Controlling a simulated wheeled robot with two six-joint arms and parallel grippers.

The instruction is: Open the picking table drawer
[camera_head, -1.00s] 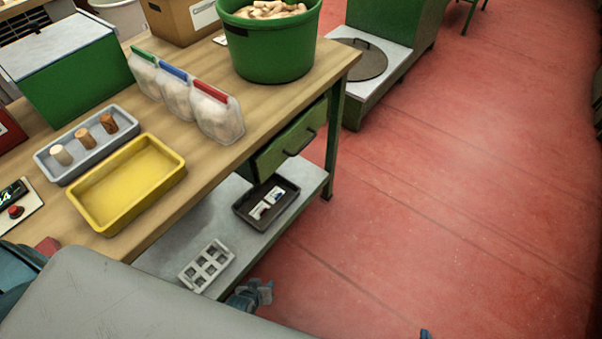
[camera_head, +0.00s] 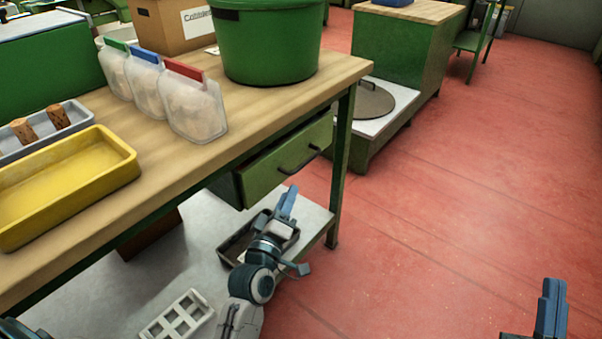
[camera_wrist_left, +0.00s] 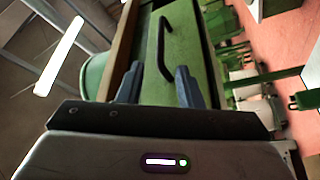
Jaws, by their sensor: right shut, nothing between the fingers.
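The picking table (camera_head: 235,132) has a wooden top. Its green drawer (camera_head: 262,178) sits under the right end and looks shut, with a dark bar handle (camera_head: 300,162) on its front. My left gripper (camera_head: 288,197) is in front of and below the drawer, its fingers pointing up towards it. In the left wrist view, the gripper (camera_wrist_left: 158,88) is open and empty. The handle (camera_wrist_left: 163,48) shows beyond and between its fingertips, apart from them. The drawer front (camera_wrist_left: 180,40) fills the middle there. My right gripper (camera_head: 551,305) is shut and empty over the red floor at lower right.
A green tub (camera_head: 268,45), clipped bags (camera_head: 192,105) and a yellow tray (camera_head: 65,180) stand on the table. A lower shelf (camera_head: 190,255) holds a dark tray (camera_head: 232,245) and a white rack (camera_head: 180,318). A table leg (camera_head: 338,170) stands right of the drawer. The floor at right is clear.

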